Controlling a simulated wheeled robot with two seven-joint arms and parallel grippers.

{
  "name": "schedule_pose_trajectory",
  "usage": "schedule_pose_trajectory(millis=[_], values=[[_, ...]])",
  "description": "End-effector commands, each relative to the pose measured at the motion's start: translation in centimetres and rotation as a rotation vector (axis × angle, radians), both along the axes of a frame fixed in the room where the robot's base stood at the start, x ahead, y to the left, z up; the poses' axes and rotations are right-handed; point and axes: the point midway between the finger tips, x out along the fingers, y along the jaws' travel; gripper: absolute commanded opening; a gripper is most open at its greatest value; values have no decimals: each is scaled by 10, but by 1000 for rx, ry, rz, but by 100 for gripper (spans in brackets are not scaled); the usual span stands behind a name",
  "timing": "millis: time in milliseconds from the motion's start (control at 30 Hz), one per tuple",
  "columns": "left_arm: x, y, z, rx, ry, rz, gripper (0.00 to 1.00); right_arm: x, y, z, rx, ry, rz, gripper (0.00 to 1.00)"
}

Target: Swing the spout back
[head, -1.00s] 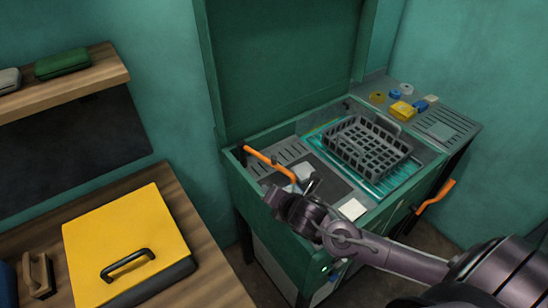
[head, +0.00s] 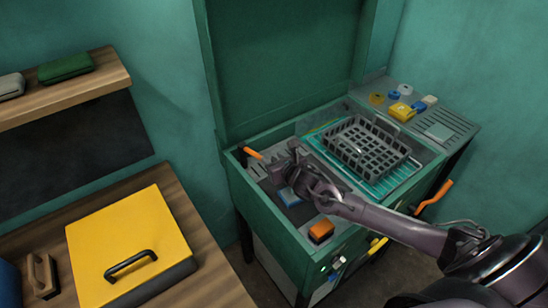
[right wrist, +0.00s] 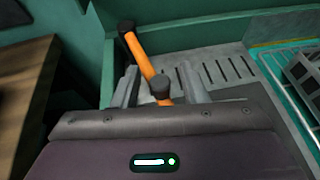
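The spout (head: 253,153) is an orange bar with dark ends at the back left corner of the green sink unit. Most of it is hidden behind my right gripper (head: 279,168) in the head view. In the right wrist view, the spout (right wrist: 143,58) runs from a dark pivot at the upper left down to a dark end between the two fingers of my right gripper (right wrist: 157,76). The fingers stand apart on either side of it, with gaps showing. Contact cannot be told. My left gripper is out of view.
A grey basket (head: 366,146) stands on the teal rack (head: 400,181) to the right. An orange block (head: 321,230) sits near the unit's front edge. The raised green lid (head: 285,60) stands behind. A yellow box (head: 125,240) lies on the wooden bench at left.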

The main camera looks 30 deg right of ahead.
Motion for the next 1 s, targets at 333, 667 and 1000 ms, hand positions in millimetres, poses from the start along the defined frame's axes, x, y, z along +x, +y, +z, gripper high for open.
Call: schedule_pose_trajectory(millis=[333,667,1000], values=[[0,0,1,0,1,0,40,4,0,-2,0,1,0,39],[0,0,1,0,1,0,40,4,0,-2,0,1,0,0],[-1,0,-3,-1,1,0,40,5,-2,-3,0,0,11,0]])
